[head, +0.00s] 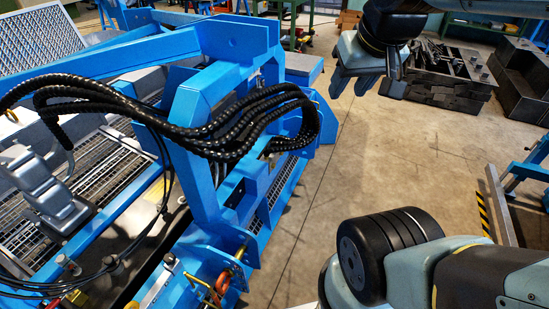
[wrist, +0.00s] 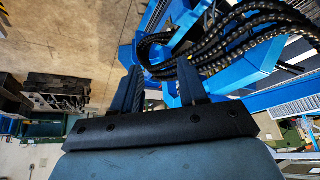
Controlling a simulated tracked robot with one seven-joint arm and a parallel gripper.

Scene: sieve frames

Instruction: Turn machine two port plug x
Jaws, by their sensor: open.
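A large blue machine (head: 200,110) with sieve decks and black ribbed hoses (head: 230,125) fills the left half of the head view. I cannot tell whether it is machine two. No port plug can be made out for certain in either view. My gripper (head: 353,84) is at the top right of the machine in the head view, over open floor, apart from the machine and touching nothing. In the wrist view my gripper (wrist: 158,90) has its two fingers spread with nothing between them. The hoses and blue frame (wrist: 262,55) lie beyond the fingertips at the upper right.
An orange-red hook (head: 222,285) and a yellow handle (head: 197,282) sit low on the machine's near side. Stacked dark blocks (head: 437,80) stand on the floor at the upper right. A blue stand (head: 525,170) is at the right edge. Concrete floor (head: 350,165) between is clear.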

